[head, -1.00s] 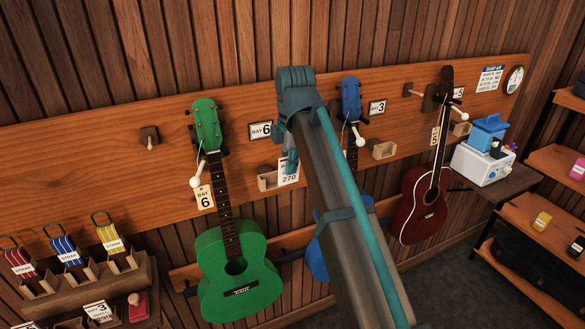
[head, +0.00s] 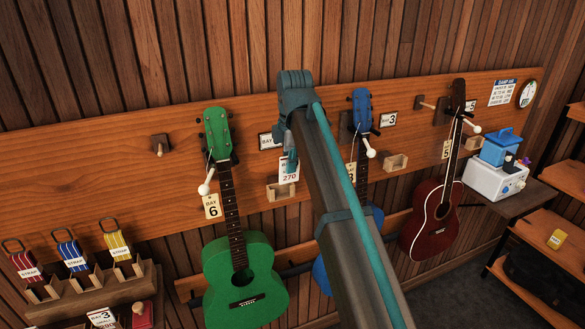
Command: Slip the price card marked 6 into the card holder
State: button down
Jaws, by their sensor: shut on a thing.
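My gripper (head: 291,152) is shut on a white price card (head: 289,173), in front of the wall board. The card hangs upright below the fingers and shows a red 270; its smaller print is too small to read. A small wooden card holder (head: 280,193) is fixed to the board under a bay sign (head: 268,141) whose number my arm now hides. The card's lower edge appears near the holder's top, over its right half. I cannot tell whether it touches the holder or hangs in front of it.
A green ukulele (head: 243,280) with a BAY 6 tag (head: 212,206) hangs just left. A blue one (head: 363,150) hangs behind my arm, a dark red one (head: 430,222) farther right. Another wooden holder (head: 395,162) sits under the 3 sign. Another card (head: 102,318) lies lower left.

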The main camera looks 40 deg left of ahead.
jog(key=shift+w+a+b, duration=0.75)
jog(key=shift+w+a, duration=0.95)
jog(key=shift+a, duration=1.15)
jog(key=shift+f+b, duration=1.45)
jog(key=shift+f, duration=2.75)
jog(key=c, duration=1.2)
grip_release()
jog(key=shift+r, duration=0.1)
